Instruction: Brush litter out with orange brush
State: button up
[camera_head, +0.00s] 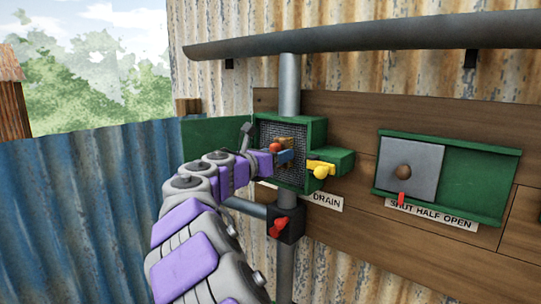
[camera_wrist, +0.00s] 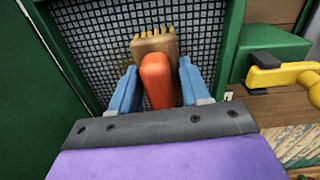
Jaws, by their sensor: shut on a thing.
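My gripper (camera_wrist: 156,88) has its blue fingers shut on the orange handle of the brush (camera_wrist: 158,80). The brush has a wooden head with yellow-tan bristles (camera_wrist: 152,34) at its far end. In the head view my gripper (camera_head: 283,155) reaches into the open green box (camera_head: 317,132), and the brush's orange part (camera_head: 275,148) shows there. The bristles are in front of the box's dark mesh screen (camera_wrist: 95,50); whether they touch it I cannot tell. Some brownish litter (camera_wrist: 124,66) seems to lie on the mesh beside the brush head, partly hidden.
A yellow handle (camera_head: 320,169) sticks out at the box's right. The green door (camera_head: 212,145) stands open at left. Below are a DRAIN label (camera_head: 327,202) and a red valve handle (camera_head: 278,226). A grey sliding plate (camera_head: 408,166) is farther right.

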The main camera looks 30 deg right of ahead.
jog(key=shift+s+d, duration=0.1)
jog(key=shift+s, duration=0.05)
jog(key=shift+s+d, duration=0.3)
jog(key=shift+s, duration=0.55)
jog(key=shift+s+d, duration=0.25)
jog(key=shift+s, duration=0.55)
jog(key=shift+w, duration=0.1)
jog(key=w+a, duration=0.4)
jog(key=w, duration=0.6)
jog(key=shift+w, duration=0.1)
